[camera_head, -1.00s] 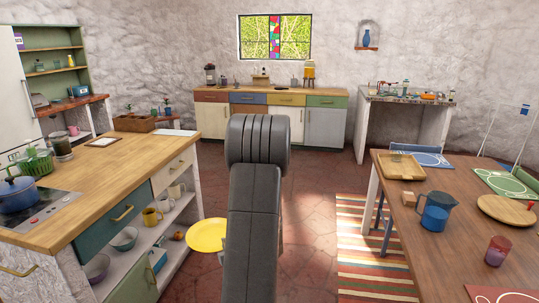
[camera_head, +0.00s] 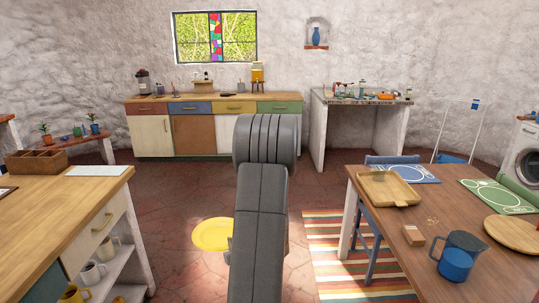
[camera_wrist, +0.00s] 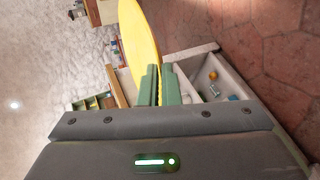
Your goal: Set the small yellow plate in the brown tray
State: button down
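The small yellow plate (camera_head: 212,234) shows beside my dark grey arm in the head view, held above the floor. In the wrist view the yellow plate (camera_wrist: 141,38) is edge-on between the green fingers of my gripper (camera_wrist: 160,72), which are shut on its rim. In the head view my arm hides the gripper. A darker brown box with compartments (camera_head: 38,170) stands on the left counter. The plate is apart from both.
The floor (camera_head: 170,195) between counter and table is clear, with a striped rug (camera_head: 330,255).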

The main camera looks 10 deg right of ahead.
aim_at(390, 194)
jog(key=i+z, duration=0.25)
jog(key=i, duration=1.15)
jog(key=i+z, duration=0.35)
jog(key=i+j+z, duration=0.15)
jog(key=i+z, duration=0.2)
jog(key=i+j+z, duration=0.2)
jog(key=z, duration=0.15)
jog(key=i+j+z, duration=0.15)
jog(key=z, duration=0.3)
jog(key=i+j+z, duration=0.1)
jog(key=z, duration=0.3)
jog(key=j+z, duration=0.25)
jog(key=z, duration=0.2)
jog(key=i+j+z, duration=0.1)
jog(key=j+z, duration=0.15)
jog(key=z, duration=0.15)
jog(key=j+z, duration=0.25)
jog(key=z, duration=0.2)
jog(key=j+z, duration=0.25)
jog(key=z, duration=0.2)
jog(key=j+z, duration=0.2)
jog(key=z, duration=0.2)
jog(key=k, duration=0.05)
